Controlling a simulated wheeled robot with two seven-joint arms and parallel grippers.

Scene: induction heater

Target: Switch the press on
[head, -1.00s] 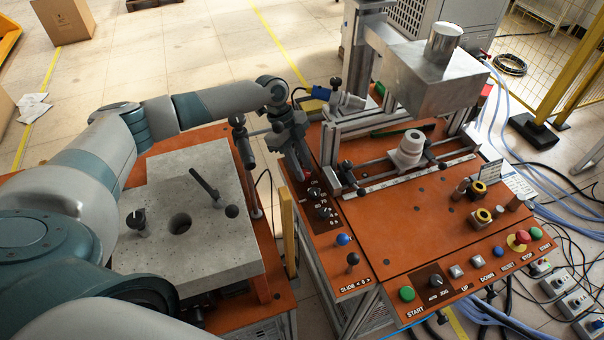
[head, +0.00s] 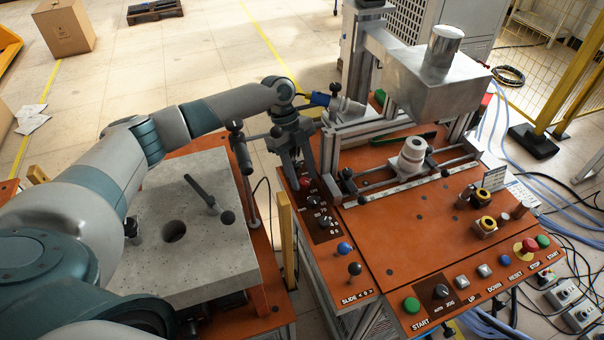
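My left gripper (head: 297,170) points down over the dark switch panel (head: 326,232) on the left edge of the orange press table. Its fingers are beside a red knob (head: 305,183) at the panel's far end and partly cover that area; contact and finger gap are unclear. Black rotary knobs (head: 313,201) sit nearer on the panel. The press has a metal block (head: 432,85) on an upright frame. A green START button (head: 411,305) and an AUTO/JOG knob (head: 441,291) are on the front edge. My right gripper is not in view.
A grey stone plate (head: 205,275) with a hole and black-handled parts lies on the left table. A wooden post (head: 287,235) stands in the gap between tables. A blue knob (head: 344,248) and black knob (head: 354,268) stand near the panel. Cables lie at right.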

